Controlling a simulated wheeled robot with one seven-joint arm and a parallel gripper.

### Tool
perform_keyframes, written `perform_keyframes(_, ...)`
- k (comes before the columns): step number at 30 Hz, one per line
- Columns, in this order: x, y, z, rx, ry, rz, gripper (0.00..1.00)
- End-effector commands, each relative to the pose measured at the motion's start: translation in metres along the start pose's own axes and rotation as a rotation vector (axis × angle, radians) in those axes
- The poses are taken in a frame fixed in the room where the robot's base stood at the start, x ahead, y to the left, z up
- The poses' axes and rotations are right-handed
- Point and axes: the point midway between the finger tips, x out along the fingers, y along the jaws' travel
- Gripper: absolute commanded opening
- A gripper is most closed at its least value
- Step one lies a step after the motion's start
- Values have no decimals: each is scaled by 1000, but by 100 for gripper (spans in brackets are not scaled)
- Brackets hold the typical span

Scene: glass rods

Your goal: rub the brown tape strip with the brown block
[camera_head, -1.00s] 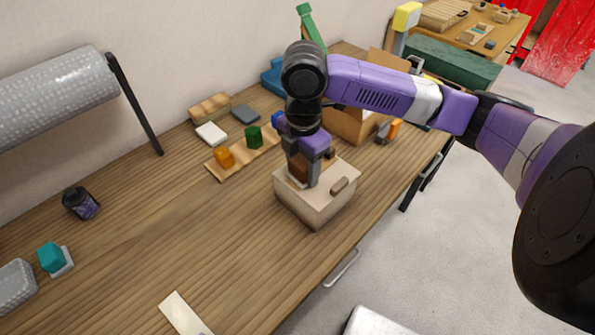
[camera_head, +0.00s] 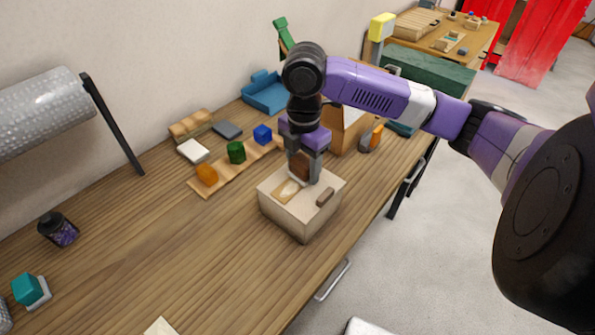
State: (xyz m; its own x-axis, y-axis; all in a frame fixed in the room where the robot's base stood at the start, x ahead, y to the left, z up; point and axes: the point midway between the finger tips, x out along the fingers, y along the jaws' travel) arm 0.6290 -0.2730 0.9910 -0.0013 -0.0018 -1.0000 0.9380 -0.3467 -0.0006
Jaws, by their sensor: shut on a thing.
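My gripper (camera_head: 306,172) points down and is shut on a brown block (camera_head: 300,164), over the back part of a pale box (camera_head: 303,218). The block's lower end is at or just above the box top; I cannot tell if it touches. A tan patch (camera_head: 279,193) with a pale spot lies on the box top, just left of the gripper. A short dark brown strip (camera_head: 325,197) lies near the box's right edge, to the right of the gripper and apart from the block.
Behind the box, a wooden board (camera_head: 222,180) carries orange, green and blue pieces. A cardboard box (camera_head: 348,132) stands behind my gripper. A dark jar (camera_head: 58,230) and a teal block (camera_head: 28,289) are at left. The table's middle front is clear.

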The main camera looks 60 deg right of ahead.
Motion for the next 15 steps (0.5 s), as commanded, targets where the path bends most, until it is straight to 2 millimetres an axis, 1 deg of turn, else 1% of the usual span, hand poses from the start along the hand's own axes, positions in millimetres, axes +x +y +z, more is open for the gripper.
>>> perform_keyframes(2, -1, 0, 3, 0, 0, -1, 16)
perform_keyframes(8, -2, 0, 0, -2, 0, -1, 16)
perform_keyframes(15, -1, -1, -17, -5, 2, 1, 16)
